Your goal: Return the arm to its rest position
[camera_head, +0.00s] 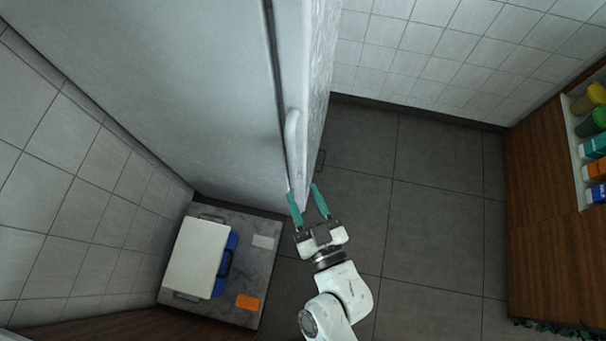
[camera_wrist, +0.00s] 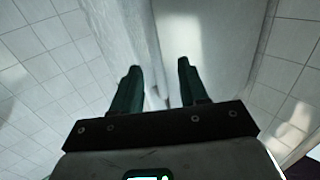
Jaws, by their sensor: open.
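My gripper (camera_head: 305,192) is open, with two teal fingers pointing up at the lower end of a tall pale grey door. In the wrist view, my gripper (camera_wrist: 157,78) shows both fingers apart with nothing held between them. The door's edge shows between and beyond the fingertips. The door handle (camera_head: 292,132) is a white vertical bar, just above the fingertips in the head view. Whether a finger touches the door, I cannot tell. My white arm reaches up from the bottom of the head view.
The grey cabinet (camera_head: 170,80) fills the upper left. A low grey surface (camera_head: 262,222) at lower left bears a white-lidded blue box (camera_head: 198,258) and an orange card (camera_head: 247,302). A wooden shelf (camera_head: 545,170) with several colourful containers stands at right. Dark floor (camera_head: 420,215) between is clear.

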